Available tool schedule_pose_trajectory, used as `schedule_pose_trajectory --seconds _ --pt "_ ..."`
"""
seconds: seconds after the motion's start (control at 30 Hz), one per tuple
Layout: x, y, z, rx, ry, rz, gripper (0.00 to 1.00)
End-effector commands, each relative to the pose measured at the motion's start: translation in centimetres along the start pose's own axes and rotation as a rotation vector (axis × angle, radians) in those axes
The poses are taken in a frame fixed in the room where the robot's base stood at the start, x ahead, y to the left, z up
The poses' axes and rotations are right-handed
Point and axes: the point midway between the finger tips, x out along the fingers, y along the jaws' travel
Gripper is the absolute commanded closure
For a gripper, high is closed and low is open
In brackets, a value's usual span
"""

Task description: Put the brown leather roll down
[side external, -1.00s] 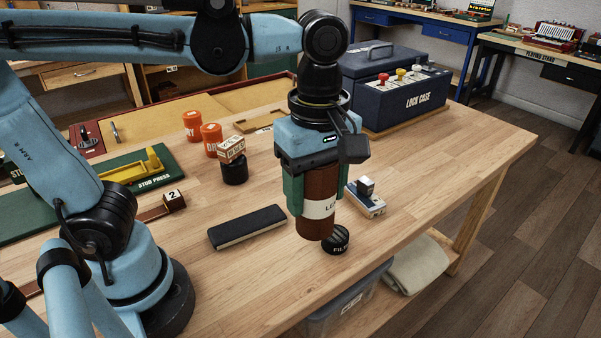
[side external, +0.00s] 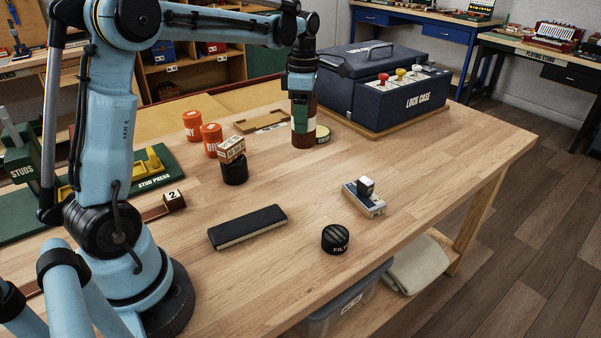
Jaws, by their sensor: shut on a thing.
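The brown leather roll (side external: 304,137) is upright, with a pale label band partly hidden by a green finger. My gripper (side external: 301,112) is shut on it, in front of the lock case's left end in the side external view. The roll's lower end is close to the tabletop (side external: 430,165); I cannot tell whether it touches. A small round tin (side external: 322,134) with a pale top sits just right of the roll, partly hidden by it.
The blue lock case (side external: 400,98) stands behind and to the right. Orange canisters (side external: 211,139), a black jar (side external: 235,172) with a box (side external: 231,149) on it, and a wooden tray (side external: 262,121) lie left. The black round pot (side external: 335,238), dark block (side external: 248,227) and small stamp block (side external: 364,198) are in front. The right tabletop is clear.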

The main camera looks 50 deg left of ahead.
Motion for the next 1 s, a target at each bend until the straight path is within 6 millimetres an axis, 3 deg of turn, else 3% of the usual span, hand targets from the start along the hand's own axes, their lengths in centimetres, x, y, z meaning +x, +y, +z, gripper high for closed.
schedule_pose_trajectory --seconds 0.5,0.67,1.0 --pt "5.8 7.0 -6.7 -0.001 0.0 0.0 0.74" --pt "6.5 7.7 -7.4 0.002 0.0 0.0 0.74" --pt "10.3 7.7 -7.3 0.003 0.0 0.0 0.74"
